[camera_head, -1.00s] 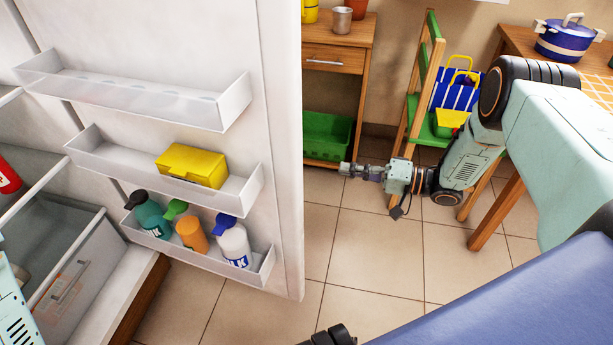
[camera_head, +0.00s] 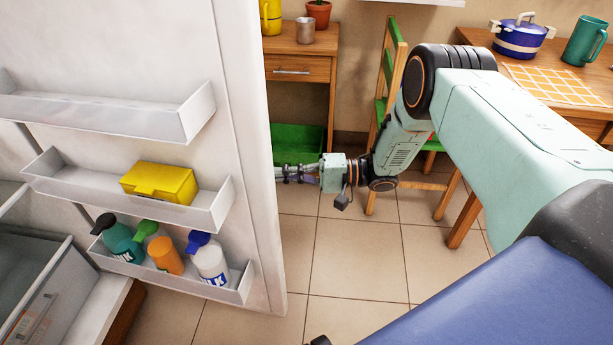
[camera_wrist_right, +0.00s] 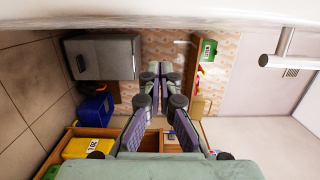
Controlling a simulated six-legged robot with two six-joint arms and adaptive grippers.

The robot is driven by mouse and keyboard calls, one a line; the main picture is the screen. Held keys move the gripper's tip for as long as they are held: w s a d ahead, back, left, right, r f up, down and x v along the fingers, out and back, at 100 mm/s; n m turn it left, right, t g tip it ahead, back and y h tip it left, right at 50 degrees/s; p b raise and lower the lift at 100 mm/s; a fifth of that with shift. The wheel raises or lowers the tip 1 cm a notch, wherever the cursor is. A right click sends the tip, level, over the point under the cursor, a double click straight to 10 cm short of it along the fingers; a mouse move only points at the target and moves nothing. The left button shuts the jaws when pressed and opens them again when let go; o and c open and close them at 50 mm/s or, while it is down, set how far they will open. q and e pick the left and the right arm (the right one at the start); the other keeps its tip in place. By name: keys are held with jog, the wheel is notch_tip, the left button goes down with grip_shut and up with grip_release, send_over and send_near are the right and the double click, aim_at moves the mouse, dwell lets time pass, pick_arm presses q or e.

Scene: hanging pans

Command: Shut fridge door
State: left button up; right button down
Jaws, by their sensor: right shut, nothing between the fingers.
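The fridge door (camera_head: 245,120) stands open at the left of the head view, its inner side with shelves facing me. My right gripper (camera_head: 284,173) is just beyond the door's free edge, on its outer side. Its fingertips are partly hidden by that edge, so contact cannot be told. In the right wrist view my right gripper (camera_wrist_right: 163,82) has its fingers together and empty. A white surface along the top there looks like the door's outer face, with a pale bar handle (camera_wrist_right: 288,62) at the right. My left gripper is not in view.
The door shelves hold a yellow box (camera_head: 160,183) and several bottles (camera_head: 208,262). The fridge drawer (camera_head: 30,300) is at lower left. Behind my right arm are a wooden cabinet (camera_head: 300,68), a chair (camera_head: 388,75) and a table (camera_head: 560,100). Tiled floor (camera_head: 350,260) lies clear beside the door.

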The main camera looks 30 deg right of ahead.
jog(key=s+a, duration=0.2)
jog(key=s, duration=0.1)
jog(key=shift+a, duration=0.35)
jog(key=shift+s, duration=0.1)
